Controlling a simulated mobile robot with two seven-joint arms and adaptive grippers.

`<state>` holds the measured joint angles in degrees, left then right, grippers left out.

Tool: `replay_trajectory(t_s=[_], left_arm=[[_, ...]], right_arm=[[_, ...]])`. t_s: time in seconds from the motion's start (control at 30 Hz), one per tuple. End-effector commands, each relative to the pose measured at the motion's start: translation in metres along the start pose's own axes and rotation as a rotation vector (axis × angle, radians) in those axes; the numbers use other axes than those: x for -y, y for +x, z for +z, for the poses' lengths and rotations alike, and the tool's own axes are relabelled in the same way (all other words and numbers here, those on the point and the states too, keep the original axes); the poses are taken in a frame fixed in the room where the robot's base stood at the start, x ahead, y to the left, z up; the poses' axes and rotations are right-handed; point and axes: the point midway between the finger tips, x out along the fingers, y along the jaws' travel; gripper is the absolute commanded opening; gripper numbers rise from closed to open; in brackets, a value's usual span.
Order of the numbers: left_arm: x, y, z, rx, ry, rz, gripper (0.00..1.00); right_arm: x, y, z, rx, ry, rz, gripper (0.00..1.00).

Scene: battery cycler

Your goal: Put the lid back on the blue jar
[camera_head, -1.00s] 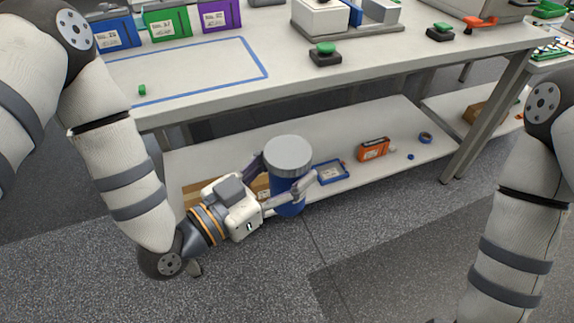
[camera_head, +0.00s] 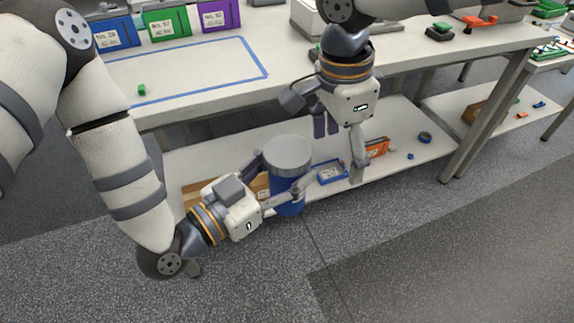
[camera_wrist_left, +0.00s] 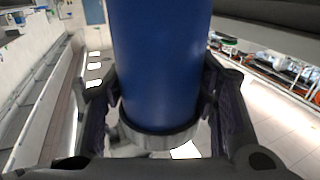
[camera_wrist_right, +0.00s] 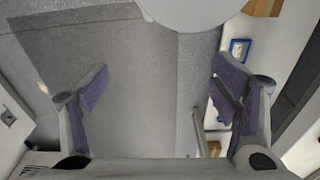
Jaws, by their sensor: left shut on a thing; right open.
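The blue jar (camera_head: 287,193) stands upright in my left gripper (camera_head: 287,180), held in front of the lower shelf. A grey round lid (camera_head: 288,154) sits on top of the jar; whether it is screwed tight cannot be told. In the left wrist view the blue jar body (camera_wrist_left: 160,65) is between the two fingers, with a grey ring at its lower picture end. My right gripper (camera_head: 339,152) is open and empty, pointing down, to the right of the jar. In the right wrist view the pale lid (camera_wrist_right: 190,10) shows at the top edge, beyond the fingers.
The worktable (camera_head: 200,90) is above, with blue, green and purple boxes at its back left. On the lower shelf (camera_head: 405,165) lie a blue-framed item (camera_head: 328,171), an orange box (camera_head: 377,147) and a blue ring (camera_head: 425,137). The floor in front is clear.

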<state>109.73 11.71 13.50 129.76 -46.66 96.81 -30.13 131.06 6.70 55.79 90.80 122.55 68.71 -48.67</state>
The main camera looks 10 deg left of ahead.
Motion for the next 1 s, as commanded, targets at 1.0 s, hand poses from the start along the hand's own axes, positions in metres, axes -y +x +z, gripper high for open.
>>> replay_trajectory(t_s=[1.0], left_arm=[[0.0, 0.0, 0.0, -0.001, 0.0, 0.0, 0.0]], right_arm=[[0.018, -0.071, 0.073, 0.092, -0.846, -0.036, 0.81]])
